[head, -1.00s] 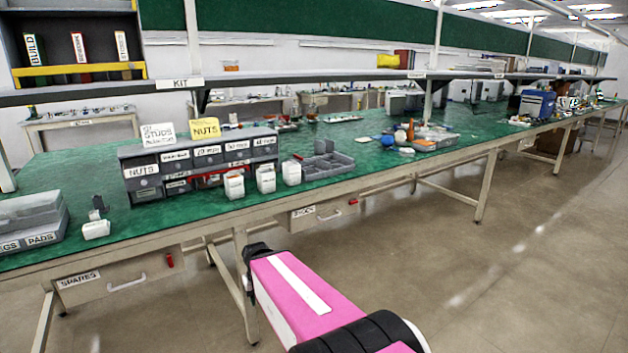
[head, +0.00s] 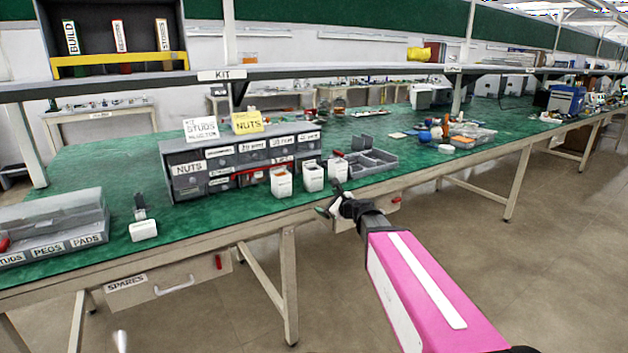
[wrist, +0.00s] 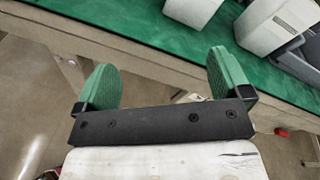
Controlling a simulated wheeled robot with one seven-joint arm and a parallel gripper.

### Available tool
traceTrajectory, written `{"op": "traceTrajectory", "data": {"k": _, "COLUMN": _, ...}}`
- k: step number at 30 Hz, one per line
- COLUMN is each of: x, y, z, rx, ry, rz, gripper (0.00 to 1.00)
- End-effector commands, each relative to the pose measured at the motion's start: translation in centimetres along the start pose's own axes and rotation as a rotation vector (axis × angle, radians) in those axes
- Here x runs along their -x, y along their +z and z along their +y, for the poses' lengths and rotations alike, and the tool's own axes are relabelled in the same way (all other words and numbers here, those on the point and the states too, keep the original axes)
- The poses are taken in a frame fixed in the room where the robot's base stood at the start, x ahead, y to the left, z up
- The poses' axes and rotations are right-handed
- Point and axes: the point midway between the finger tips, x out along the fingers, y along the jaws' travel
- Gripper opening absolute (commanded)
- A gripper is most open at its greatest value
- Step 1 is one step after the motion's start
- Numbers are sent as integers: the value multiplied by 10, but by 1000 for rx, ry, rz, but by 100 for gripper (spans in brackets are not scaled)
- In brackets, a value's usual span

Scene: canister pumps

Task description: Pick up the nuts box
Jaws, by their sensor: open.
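A grey drawer unit (head: 240,159) stands on the green bench with a front labelled NUTS (head: 190,168) at its left end. A yellow NUTS card (head: 247,122) stands on top of it. Small white boxes stand before the unit: one (head: 282,184), a second (head: 313,177) and a third (head: 338,168). I cannot read which of them holds nuts. My gripper (head: 333,205) is at the bench's front edge, close to these boxes and apart from them. In the wrist view its green fingers (wrist: 165,72) are spread and empty, with white boxes (wrist: 192,9) beyond.
A grey divided tray (head: 372,163) lies right of the boxes. A small white box (head: 143,230) and a clear-lidded case (head: 52,232) sit at the left. A shelf (head: 300,73) runs above the bench. A SPARES drawer (head: 165,282) hangs below it.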

Motion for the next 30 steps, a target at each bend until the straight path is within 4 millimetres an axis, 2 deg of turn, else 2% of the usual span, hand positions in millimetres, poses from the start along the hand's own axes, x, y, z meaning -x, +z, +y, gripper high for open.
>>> {"op": "traceTrajectory", "data": {"k": 1, "x": -7, "y": 10, "z": -12, "rx": -112, "ry": -49, "rz": -30, "gripper": 96}}
{"op": "traceTrajectory", "data": {"k": 3, "x": -11, "y": 20, "z": -25, "rx": -249, "ry": -103, "rz": -65, "gripper": 96}}
{"op": "traceTrajectory", "data": {"k": 9, "x": -17, "y": 35, "z": -46, "rx": -491, "ry": -184, "rz": -127, "gripper": 96}}
{"op": "traceTrajectory", "data": {"k": 14, "x": -26, "y": 37, "z": -52, "rx": -539, "ry": -198, "rz": -140, "gripper": 96}}
{"op": "traceTrajectory", "data": {"k": 24, "x": -70, "y": 40, "z": -62, "rx": -535, "ry": -196, "rz": -139, "gripper": 96}}
{"op": "traceTrajectory", "data": {"k": 30, "x": -80, "y": 42, "z": -62, "rx": -534, "ry": -196, "rz": -139, "gripper": 96}}
